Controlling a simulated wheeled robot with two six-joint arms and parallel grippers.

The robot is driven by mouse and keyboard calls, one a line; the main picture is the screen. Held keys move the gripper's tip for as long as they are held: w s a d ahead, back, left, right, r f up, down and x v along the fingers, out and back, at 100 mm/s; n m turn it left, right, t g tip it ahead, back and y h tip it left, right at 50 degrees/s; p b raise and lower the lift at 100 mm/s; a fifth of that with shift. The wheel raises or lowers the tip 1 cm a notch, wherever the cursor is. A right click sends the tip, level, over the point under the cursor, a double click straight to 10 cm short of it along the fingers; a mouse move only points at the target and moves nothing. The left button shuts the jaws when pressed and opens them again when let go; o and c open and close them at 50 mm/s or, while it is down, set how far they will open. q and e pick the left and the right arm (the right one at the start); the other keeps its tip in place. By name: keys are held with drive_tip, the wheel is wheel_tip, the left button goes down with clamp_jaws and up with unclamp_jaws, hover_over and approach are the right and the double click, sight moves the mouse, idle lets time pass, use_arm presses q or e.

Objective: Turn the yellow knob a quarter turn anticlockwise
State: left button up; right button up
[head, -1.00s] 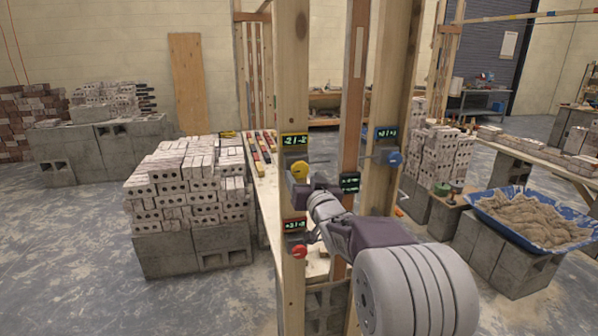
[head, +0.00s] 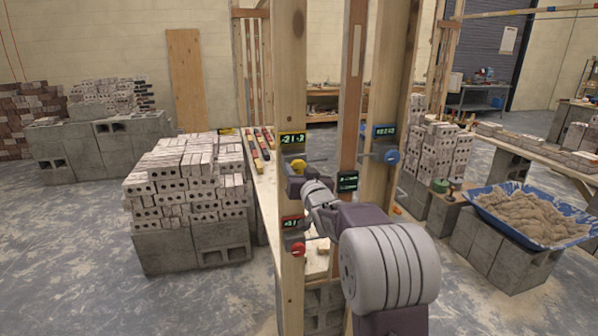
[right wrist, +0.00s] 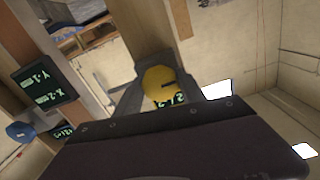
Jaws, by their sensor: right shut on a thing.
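My left gripper is in neither current view.
A red knob (head: 299,249) with its own display sits lower on the same post. A blue knob (head: 392,156) is on the post to the right. A dark display (head: 347,181) is on the post between. Stacked bricks (head: 188,180) stand to the left.

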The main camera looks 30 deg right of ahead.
drive_tip(key=n+b, duration=0.3)
drive_tip(key=n, duration=0.1)
drive_tip(key=shift+f, duration=0.2)
drive_tip(key=n+b, duration=0.3)
drive_tip(key=n, duration=0.1)
drive_tip(key=n+b, duration=0.2)
drive_tip(key=n, duration=0.3)
drive_tip(key=shift+r+b, duration=0.1)
drive_tip(key=shift+b, duration=0.25)
drive_tip(key=shift+r+n+b, duration=0.1)
drive_tip(key=shift+n+b, duration=0.6)
drive_tip(key=shift+n, duration=1.5)
drive_tip(key=o, duration=1.3)
drive_tip(key=shift+o, duration=0.2)
